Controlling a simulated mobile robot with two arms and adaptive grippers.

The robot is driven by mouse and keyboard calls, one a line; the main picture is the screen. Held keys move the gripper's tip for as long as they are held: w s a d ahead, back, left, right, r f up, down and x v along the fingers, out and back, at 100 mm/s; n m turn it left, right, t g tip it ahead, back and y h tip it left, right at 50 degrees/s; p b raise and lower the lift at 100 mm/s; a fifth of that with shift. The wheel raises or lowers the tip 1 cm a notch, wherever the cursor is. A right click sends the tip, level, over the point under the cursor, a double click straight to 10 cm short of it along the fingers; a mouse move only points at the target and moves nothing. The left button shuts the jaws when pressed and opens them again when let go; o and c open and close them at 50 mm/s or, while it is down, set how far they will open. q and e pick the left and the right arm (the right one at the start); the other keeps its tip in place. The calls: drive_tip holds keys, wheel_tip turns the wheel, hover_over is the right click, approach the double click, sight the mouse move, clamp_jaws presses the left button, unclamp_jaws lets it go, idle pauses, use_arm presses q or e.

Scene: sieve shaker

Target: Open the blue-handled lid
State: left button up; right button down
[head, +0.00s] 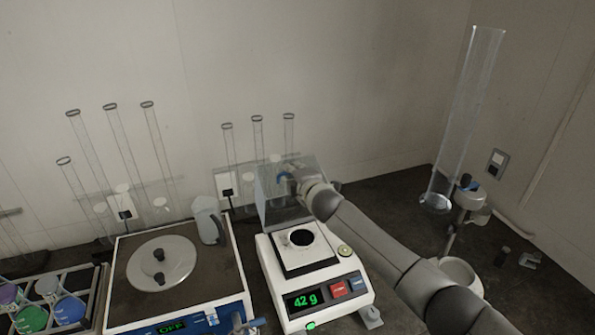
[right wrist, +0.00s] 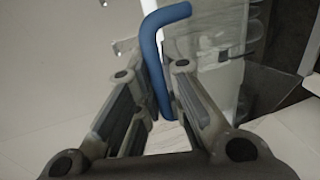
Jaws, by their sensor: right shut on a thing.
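The clear lid (head: 270,205) is tipped up at the back of the white balance (head: 325,287), and the pan in front of it is uncovered. Its blue handle (head: 283,177) shows in small part in the head view. In the right wrist view the bent blue handle (right wrist: 153,50) runs down between my fingers. My right gripper (head: 294,178) is shut on this handle, with its fingers on either side of it; the fingers (right wrist: 160,105) show close up in the right wrist view. My left gripper is not in view.
A small cup (head: 301,238) stands on the balance pan; the display reads 42 g. A shaker device (head: 190,265) is just left. Glass tubes (head: 258,150) stand behind, near the lid. A tall clear cylinder (head: 468,110) stands at right.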

drive_tip(key=shift+d, duration=0.1)
drive_tip(key=c, duration=1.5)
unclamp_jaws()
drive_tip(key=shift+s, duration=0.1)
drive_tip(key=shift+s, duration=0.1)
drive_tip(key=shift+v, duration=5.9)
drive_tip(key=shift+r, duration=0.1)
drive_tip(key=shift+c, duration=0.5)
